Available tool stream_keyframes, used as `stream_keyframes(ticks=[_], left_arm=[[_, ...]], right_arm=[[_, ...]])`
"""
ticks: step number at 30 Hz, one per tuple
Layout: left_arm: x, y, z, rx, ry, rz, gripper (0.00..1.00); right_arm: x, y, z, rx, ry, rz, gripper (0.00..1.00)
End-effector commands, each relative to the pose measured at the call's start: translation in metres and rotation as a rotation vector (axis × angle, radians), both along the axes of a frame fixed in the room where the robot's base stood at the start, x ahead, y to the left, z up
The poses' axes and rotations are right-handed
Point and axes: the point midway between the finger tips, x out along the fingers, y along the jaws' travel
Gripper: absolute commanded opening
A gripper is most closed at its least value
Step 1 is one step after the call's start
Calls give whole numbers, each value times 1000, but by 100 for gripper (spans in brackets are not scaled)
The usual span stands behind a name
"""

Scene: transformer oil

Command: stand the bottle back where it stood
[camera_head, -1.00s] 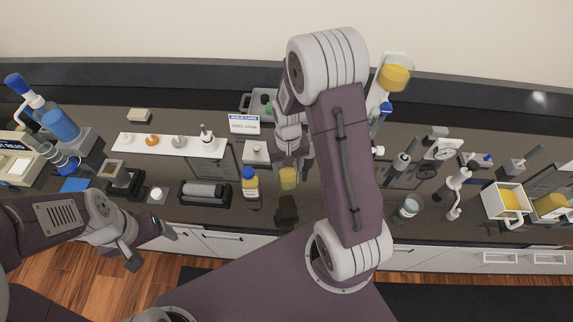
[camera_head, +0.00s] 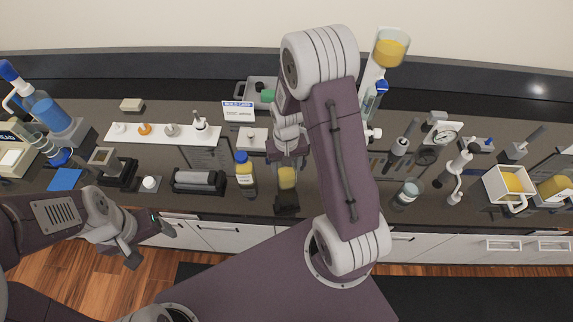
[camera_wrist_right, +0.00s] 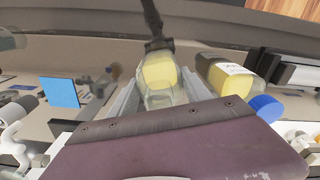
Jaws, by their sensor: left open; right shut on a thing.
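My right gripper (camera_wrist_right: 160,92) is shut on a clear vessel with yellow contents (camera_wrist_right: 159,72), which sits between its two fingers. In the head view the yellow vessel (camera_head: 287,178) shows below my right wrist, close over the counter; I cannot tell whether it touches down. A bottle with a blue cap, yellow contents and a pale label (camera_head: 245,174) stands upright on the counter just left of it. This bottle also shows in the right wrist view (camera_wrist_right: 228,78), apart from the fingers. My left gripper (camera_head: 149,240) is open and empty at the counter's front edge.
A dark object (camera_head: 287,203) lies just in front of the held vessel. A grey cylindrical device (camera_head: 199,181) is left of the bottle. A sign card (camera_head: 239,110) stands behind. A clear beaker (camera_head: 406,194) is to the right. My right forearm hides part of the counter.

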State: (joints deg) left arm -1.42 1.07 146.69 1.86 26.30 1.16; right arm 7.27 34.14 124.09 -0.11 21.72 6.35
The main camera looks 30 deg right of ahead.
Motion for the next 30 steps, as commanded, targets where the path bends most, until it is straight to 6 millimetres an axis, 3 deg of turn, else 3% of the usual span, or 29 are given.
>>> stream_keyframes(ticks=[3,27,28,30], left_arm=[[0,0,-10,0,0,0,78],[0,0,-15,0,0,0,78],[0,0,-14,0,0,0,78],[0,0,-14,0,0,0,78]], right_arm=[[1,0,-12,0,-2,0,0],[0,0,-20,0,-1,0,0],[0,0,-19,0,-1,0,64],[0,0,-19,0,-1,0,82]])
